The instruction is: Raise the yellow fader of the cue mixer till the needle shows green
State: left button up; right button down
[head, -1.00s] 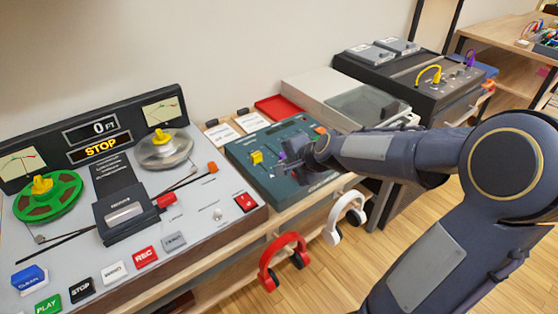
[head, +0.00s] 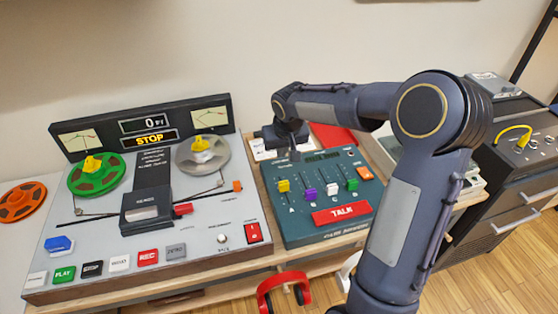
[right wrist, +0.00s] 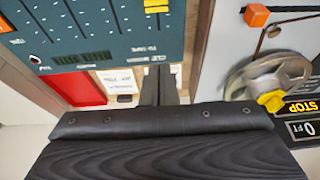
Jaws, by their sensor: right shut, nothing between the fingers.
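The cue mixer (head: 296,225) is a teal panel right of the tape deck. Its yellow fader (head: 284,186) is the leftmost of several coloured fader knobs and also shows at the top edge of the right wrist view (right wrist: 157,6). A small dark meter window (head: 322,157) lies near the mixer's back edge; I cannot make out its needle. My right gripper (head: 292,156) is over the mixer's back left corner, behind the yellow fader and apart from it. In the right wrist view its fingers (right wrist: 158,86) are shut and empty. My left gripper is not in view.
The tape deck (head: 195,240), with two reels and two meters, stands at the left. A red tray (head: 333,137) and paper cards lie behind the mixer. The mixer also has a red TALK button (head: 342,213). Red headphones (head: 284,284) hang at the front edge.

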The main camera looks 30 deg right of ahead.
aim_at(284, 186)
jog(key=x, duration=0.9)
jog(key=shift+f, duration=0.45)
jog(key=s, duration=0.3)
jog(key=shift+s+a+r+p, duration=0.1)
jog(key=shift+s+a+p, duration=0.05)
jog(key=shift+a+p, duration=0.25)
jog(key=shift+s, duration=0.15)
